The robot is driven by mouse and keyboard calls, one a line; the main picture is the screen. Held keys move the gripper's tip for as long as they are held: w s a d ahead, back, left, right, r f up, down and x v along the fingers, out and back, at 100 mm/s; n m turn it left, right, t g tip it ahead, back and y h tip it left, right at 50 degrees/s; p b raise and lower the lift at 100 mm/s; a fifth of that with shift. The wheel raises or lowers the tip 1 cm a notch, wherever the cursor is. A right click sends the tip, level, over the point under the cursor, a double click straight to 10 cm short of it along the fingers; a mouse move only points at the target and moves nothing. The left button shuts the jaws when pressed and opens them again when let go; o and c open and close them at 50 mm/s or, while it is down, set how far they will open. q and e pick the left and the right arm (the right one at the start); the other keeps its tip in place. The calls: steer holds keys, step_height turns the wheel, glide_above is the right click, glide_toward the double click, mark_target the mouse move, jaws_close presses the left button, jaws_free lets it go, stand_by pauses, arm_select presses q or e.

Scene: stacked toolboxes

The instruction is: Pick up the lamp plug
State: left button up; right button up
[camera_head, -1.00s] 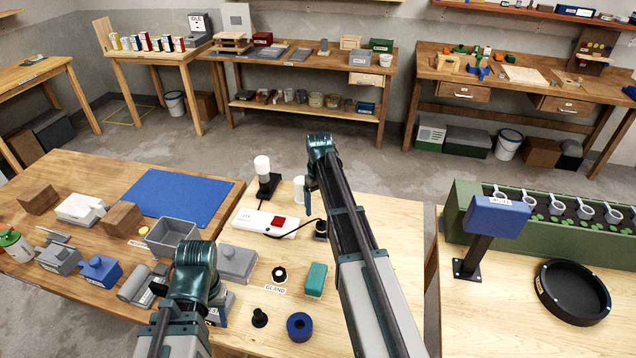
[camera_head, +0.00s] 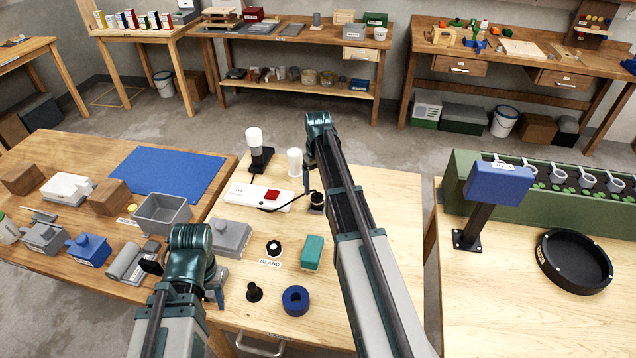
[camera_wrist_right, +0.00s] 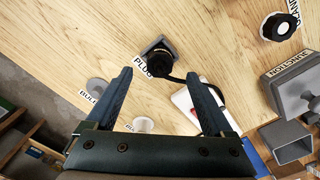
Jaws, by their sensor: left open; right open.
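My right gripper (camera_wrist_right: 160,80) is open and empty. Its two fingers point towards the plug, one to each side of it in the picture, with no contact visible. My left gripper (camera_head: 184,276) is mostly hidden behind its own arm over the bench's left part.
A white power strip (camera_head: 245,194) with a red switch lies left of the plug, the cord across it. White bulbs (camera_head: 295,160) stand behind. A grey junction box (camera_head: 231,236), black gland (camera_head: 273,248), teal block (camera_head: 312,252) and blue ring (camera_head: 296,300) are nearer me.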

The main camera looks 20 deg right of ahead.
mark_target(318, 195)
step_height(318, 195, down, 8)
steer(key=b, duration=0.6)
steer(key=shift+b, duration=0.4)
steer(key=shift+r, duration=0.1)
steer(key=shift+c, duration=0.2)
jaws_close()
